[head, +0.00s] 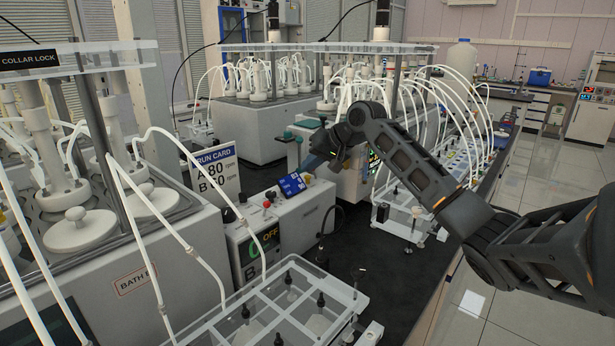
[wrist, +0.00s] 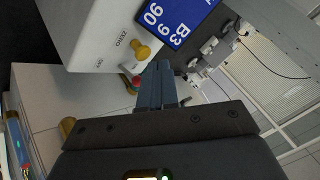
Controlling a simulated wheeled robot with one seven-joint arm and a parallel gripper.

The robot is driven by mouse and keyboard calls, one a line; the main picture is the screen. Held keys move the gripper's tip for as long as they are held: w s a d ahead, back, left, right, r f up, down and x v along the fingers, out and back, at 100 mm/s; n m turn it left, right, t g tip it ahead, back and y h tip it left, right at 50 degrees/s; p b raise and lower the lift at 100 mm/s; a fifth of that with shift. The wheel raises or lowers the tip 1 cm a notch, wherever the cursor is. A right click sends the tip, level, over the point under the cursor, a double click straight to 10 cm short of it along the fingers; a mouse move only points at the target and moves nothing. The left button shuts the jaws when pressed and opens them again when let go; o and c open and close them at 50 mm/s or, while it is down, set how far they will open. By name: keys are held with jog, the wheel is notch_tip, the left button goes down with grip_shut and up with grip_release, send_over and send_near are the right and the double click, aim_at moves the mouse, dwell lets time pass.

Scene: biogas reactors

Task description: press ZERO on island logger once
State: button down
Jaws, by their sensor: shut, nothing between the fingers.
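The island logger is a pale box (wrist: 90,25) with a blue display (wrist: 178,18) in the wrist view. In the head view its blue display (head: 292,184) stands near the middle of the bench. A yellow-gold ZERO button (wrist: 140,50) sits beside the printed word ZERO. My gripper (wrist: 164,66) is shut and empty. Its fingertips appear just below and right of the button in the wrist view; I cannot tell whether they touch anything. In the head view my gripper (head: 310,162) is above the display, partly hidden by my wrist.
A red and green control (wrist: 134,80) shows beyond the fingers. A run card sign (head: 214,168) stands behind the logger. A clear rack (head: 285,305) is in front, and tubed reactors surround the bench.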

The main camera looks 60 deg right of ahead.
jog(key=shift+f+b, duration=0.3)
jog(key=shift+f, duration=0.7)
dwell(1.2)
jog(key=shift+r, duration=0.1)
jog(key=shift+r+p, duration=1.1)
jog(key=shift+r, duration=0.1)
notch_tip(320, 180, up, 3)
jog(key=shift+f+p, duration=0.15)
jog(key=shift+p, duration=1.05)
notch_tip(320, 180, up, 2)
jog(key=shift+r+p, duration=0.15)
jog(key=shift+p, duration=0.25)
